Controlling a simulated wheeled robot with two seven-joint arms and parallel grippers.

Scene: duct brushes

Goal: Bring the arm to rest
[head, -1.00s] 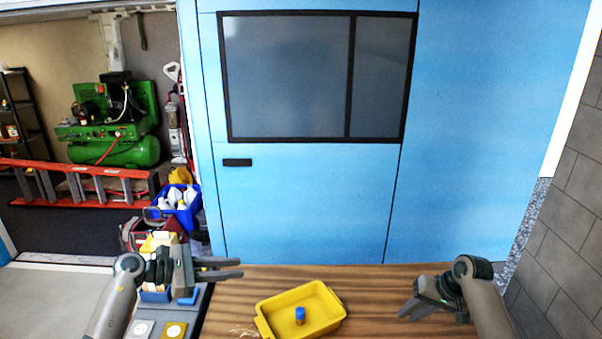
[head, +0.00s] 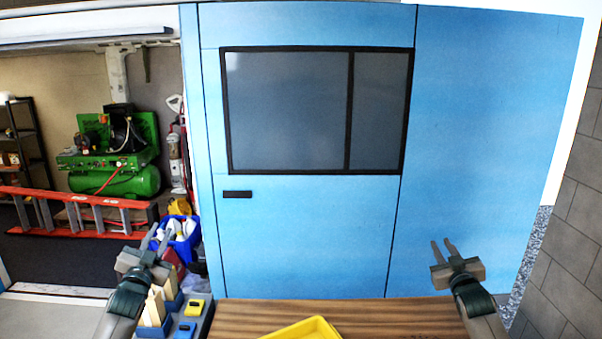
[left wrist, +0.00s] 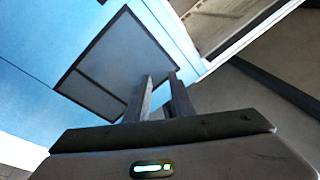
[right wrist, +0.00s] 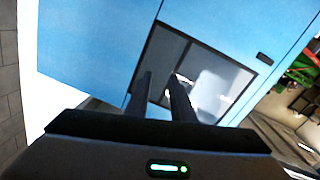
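My left gripper (head: 160,238) is raised at the left in the head view, its fingers pointing up and away. It is open and empty, and its two fingers stand apart in the left wrist view (left wrist: 158,97). My right gripper (head: 443,249) is raised at the right, above the far right edge of the wooden table (head: 390,315). It is also open and empty, with a gap between its fingers in the right wrist view (right wrist: 160,98).
A yellow tray (head: 312,328) is cut off at the bottom of the head view; its contents are hidden. A grey board with blue bins and a yellow block (head: 195,307) lies left of the table. A blue van (head: 300,230) stands behind. The air between the arms is clear.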

